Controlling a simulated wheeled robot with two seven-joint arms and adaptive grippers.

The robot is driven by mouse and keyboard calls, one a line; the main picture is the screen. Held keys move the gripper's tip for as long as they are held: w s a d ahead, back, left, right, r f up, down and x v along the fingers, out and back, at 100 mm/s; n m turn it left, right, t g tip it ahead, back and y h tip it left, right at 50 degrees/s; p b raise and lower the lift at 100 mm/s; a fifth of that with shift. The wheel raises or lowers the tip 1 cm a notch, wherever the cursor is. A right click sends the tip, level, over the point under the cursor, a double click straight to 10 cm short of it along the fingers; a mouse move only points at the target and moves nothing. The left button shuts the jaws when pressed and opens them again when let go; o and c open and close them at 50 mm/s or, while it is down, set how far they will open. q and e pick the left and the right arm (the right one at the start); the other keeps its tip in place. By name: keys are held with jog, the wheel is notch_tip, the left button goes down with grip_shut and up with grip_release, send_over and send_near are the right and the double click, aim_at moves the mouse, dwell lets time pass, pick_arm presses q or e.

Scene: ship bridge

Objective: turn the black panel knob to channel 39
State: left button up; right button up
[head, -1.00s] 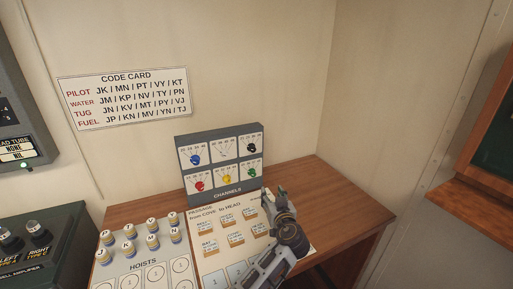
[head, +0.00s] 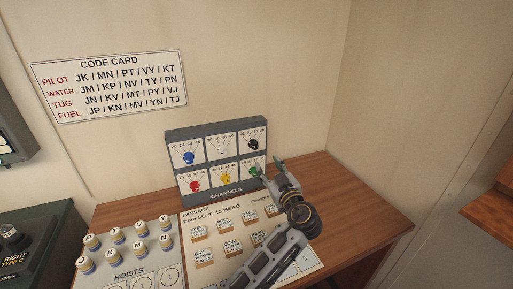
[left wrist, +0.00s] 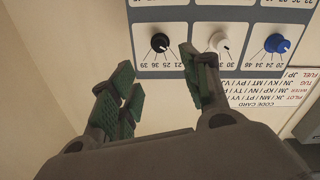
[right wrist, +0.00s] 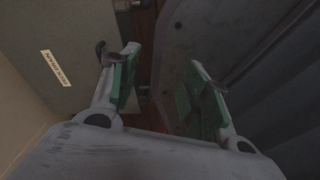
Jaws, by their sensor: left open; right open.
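The black knob (head: 253,144) is at the top right of the grey channels panel (head: 218,130). My right gripper (right wrist: 165,88) is open and empty.
Blue (head: 188,158), white (head: 222,150), red (head: 194,186) and yellow (head: 225,177) knobs share the panel. Passage tiles (head: 233,245) and hoist pegs (head: 117,236) stand in front. A code card (head: 110,85) hangs behind. The desk's right side (head: 345,205) is clear.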

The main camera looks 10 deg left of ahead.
aim_at(255, 147)
pick_arm(q)
jog(key=p+x, duration=0.3)
jog(key=x, duration=0.8)
jog(key=shift+r, duration=0.1)
jog(key=shift+p+x, duration=0.3)
jog(key=shift+x, duration=1.05)
pick_arm(e)
jog(key=shift+s+d+r, duration=0.1)
jog(key=shift+s+r, duration=0.1)
jog(key=shift+r, duration=0.4)
jog(key=shift+s+d+r, duration=0.1)
jog(key=shift+s+r, duration=0.15)
jog(key=shift+r, duration=0.35)
jog(key=shift+s+d+r, duration=0.1)
jog(key=shift+s+r, duration=0.1)
jog(key=shift+r, duration=0.4)
pick_arm(q)
jog(key=c, duration=0.6)
grip_shut()
pick_arm(e)
jog(key=shift+a, duration=0.55)
